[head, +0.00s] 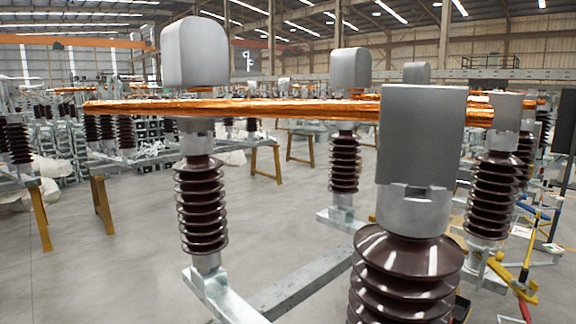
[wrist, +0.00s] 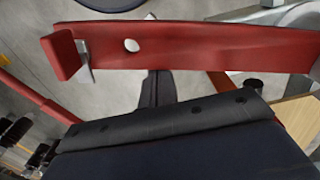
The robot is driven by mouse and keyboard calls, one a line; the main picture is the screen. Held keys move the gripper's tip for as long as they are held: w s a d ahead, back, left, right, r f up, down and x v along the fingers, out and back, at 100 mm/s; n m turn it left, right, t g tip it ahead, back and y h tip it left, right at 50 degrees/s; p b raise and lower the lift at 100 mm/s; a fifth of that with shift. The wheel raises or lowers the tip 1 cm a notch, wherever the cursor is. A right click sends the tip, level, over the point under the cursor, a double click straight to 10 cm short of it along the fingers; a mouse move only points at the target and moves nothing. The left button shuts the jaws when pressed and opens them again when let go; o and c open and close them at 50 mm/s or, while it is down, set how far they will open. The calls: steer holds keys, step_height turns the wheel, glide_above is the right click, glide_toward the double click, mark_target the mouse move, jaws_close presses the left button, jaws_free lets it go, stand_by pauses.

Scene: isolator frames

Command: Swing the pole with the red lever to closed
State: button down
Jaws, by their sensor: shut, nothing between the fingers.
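In the wrist view, the red lever (wrist: 200,48) is a broad red bar running across the upper part, with a bent end plate at left and a round hole. My gripper (wrist: 153,88) is shut and empty; its dark fingers point up the picture toward the lever, and their tips are partly hidden at its lower edge. I cannot tell whether they touch it. In the head view, copper-coloured poles (head: 290,107) lie level across brown ribbed insulators (head: 201,205) with grey caps. The grey housing in front hides part of them. My gripper is not seen in the head view.
A second red bar (wrist: 35,97) slants at the left of the wrist view. Yellow and red framework (head: 525,268) stands at lower right in the head view. A steel base beam (head: 305,280) runs under the insulators. Grey floor (head: 120,275) is open at left.

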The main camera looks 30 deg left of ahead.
steer(key=shift+s, duration=0.1)
steer(key=shift+s+a, duration=0.4)
steer(key=shift+s, duration=0.2)
steer(key=shift+s+a, duration=0.35)
steer(key=shift+s, duration=0.25)
steer(key=shift+s+a, duration=0.95)
steer(key=shift+s, duration=0.2)
steer(key=shift+s+a, duration=1.05)
steer(key=shift+a, duration=0.05)
